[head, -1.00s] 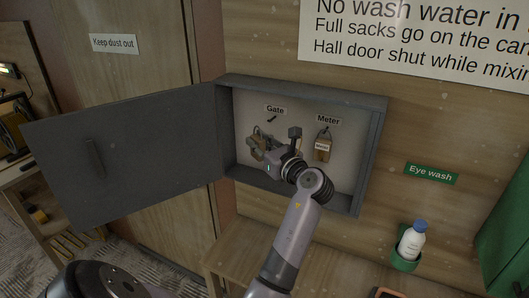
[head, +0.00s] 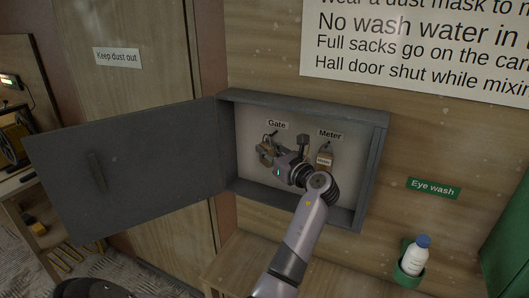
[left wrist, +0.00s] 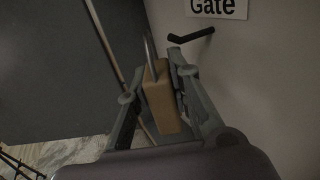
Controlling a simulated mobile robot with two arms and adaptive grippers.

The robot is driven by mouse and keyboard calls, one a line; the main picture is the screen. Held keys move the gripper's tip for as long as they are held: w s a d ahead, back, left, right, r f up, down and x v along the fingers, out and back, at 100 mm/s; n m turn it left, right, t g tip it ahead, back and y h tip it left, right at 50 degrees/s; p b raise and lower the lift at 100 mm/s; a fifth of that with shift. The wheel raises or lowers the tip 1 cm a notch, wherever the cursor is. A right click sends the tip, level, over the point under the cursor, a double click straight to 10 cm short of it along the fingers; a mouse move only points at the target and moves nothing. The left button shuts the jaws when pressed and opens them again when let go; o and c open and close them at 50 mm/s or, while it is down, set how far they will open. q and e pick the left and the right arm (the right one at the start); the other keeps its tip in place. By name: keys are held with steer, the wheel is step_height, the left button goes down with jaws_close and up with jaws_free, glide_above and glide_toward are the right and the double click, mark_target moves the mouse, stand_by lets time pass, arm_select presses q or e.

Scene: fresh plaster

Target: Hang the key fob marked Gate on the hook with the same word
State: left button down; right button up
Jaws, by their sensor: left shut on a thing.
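My left gripper (head: 274,152) is shut on a tan key fob (left wrist: 162,105) with a thin metal ring (left wrist: 150,50) at its top. In the head view the fob (head: 264,147) shows just below and left of the dark Gate hook (head: 271,135). The Gate label (head: 277,124) is above that hook. In the left wrist view the hook (left wrist: 192,36) sticks out to the right of the ring, with a gap between them in the picture. The fob's word cannot be read. My right gripper is not in view.
The grey wall cabinet (head: 374,160) has its door (head: 125,155) swung open to the left. Inside, a tan Meter fob (head: 324,160) hangs under the Meter label (head: 330,134), close right of my gripper. A white bottle (head: 416,257) stands in a green holder at lower right.

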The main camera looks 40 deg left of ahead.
arm_select(q)
steer(key=w, duration=0.2)
steer(key=w+a, duration=0.1)
steer(key=shift+w+a+f, duration=0.1)
steer(key=shift+w+f, duration=0.3)
stand_by(0.7)
steer(key=c, duration=1.4)
jaws_free()
steer(key=shift+s, duration=0.1)
steer(key=shift+o, duration=0.2)
